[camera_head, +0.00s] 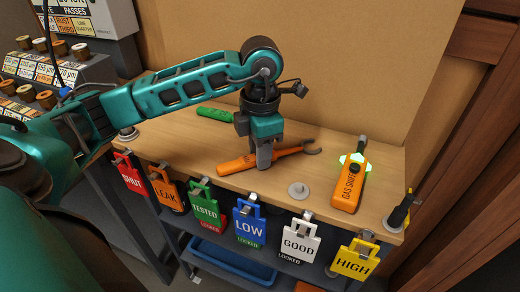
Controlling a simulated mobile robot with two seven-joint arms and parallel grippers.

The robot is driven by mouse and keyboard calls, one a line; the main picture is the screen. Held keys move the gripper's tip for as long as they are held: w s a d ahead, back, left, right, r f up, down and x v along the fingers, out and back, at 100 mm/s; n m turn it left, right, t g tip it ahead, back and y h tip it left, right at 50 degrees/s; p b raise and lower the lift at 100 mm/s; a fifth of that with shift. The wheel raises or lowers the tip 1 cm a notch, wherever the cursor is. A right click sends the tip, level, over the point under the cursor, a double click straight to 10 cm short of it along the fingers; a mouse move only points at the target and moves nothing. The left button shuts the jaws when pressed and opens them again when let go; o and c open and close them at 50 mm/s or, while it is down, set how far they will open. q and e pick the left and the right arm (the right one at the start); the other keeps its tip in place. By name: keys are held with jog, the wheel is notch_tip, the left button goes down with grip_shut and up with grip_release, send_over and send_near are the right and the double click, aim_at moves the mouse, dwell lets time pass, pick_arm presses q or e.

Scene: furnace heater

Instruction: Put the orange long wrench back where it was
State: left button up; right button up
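The wrench appears to be at bench level. My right gripper is not in view.
A green-handled tool (214,114) lies behind my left arm. An orange gas sniffer (350,182) and a grey disc (298,190) are on the right. Coloured tags, including a blue LOW tag (250,229), hang along the front edge. A tan panel (350,60) stands behind.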

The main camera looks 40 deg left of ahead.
pick_arm(q)
jog(key=o, duration=0.4)
jog(key=shift+c, duration=0.2)
jog(key=shift+r, duration=0.2)
notch_tip(320, 180, up, 12)
jog(key=p, duration=0.2)
dwell(0.4)
